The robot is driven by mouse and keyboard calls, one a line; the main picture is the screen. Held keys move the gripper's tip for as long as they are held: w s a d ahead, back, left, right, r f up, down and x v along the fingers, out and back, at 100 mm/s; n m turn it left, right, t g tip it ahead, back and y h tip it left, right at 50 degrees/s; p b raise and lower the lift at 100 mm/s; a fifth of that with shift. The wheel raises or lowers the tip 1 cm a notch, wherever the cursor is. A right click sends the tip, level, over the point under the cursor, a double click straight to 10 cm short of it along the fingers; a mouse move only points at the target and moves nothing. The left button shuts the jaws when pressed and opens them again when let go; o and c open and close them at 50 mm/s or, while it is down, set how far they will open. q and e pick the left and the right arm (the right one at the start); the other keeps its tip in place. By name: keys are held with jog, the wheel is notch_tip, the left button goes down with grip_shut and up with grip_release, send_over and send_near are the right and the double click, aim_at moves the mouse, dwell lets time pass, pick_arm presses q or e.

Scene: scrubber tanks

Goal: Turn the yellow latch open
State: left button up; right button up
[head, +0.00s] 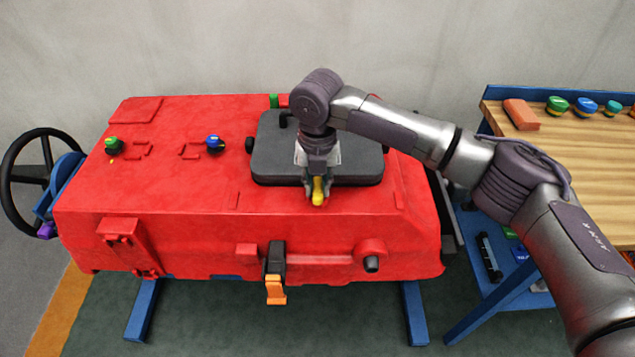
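The yellow latch (318,192) sits at the front edge of the dark grey lid (270,165) on top of the red scrubber tank (180,208). My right gripper (317,188) points down at the latch from above, with its fingers at either side of it. The fingers partly cover the latch, and I cannot tell whether they press on it. The latch's lower end shows below the fingertips. My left gripper is not in view.
A green knob (113,146) and a blue knob (214,144) stand on the tank's top. An orange-tipped black latch (276,290) hangs at its front. A black handwheel (15,180) is at the left. A wooden-topped workbench (580,140) with coloured caps stands at the right.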

grip_shut()
jog(key=shift+r+m+p, duration=0.15)
jog(key=shift+m+p, duration=0.15)
jog(key=shift+p, duration=0.25)
jog(key=m+p, duration=0.9)
jog(key=p, duration=0.2)
jog(key=shift+r, duration=0.1)
jog(key=m+p, duration=0.4)
jog(key=m, duration=0.1)
jog(key=shift+m+p, duration=1.2)
jog(key=shift+m, duration=0.4)
jog(key=shift+w+f, duration=0.1)
jog(key=shift+f, duration=0.1)
jog(key=o, duration=0.9)
grip_release()
jog(key=shift+c, duration=0.2)
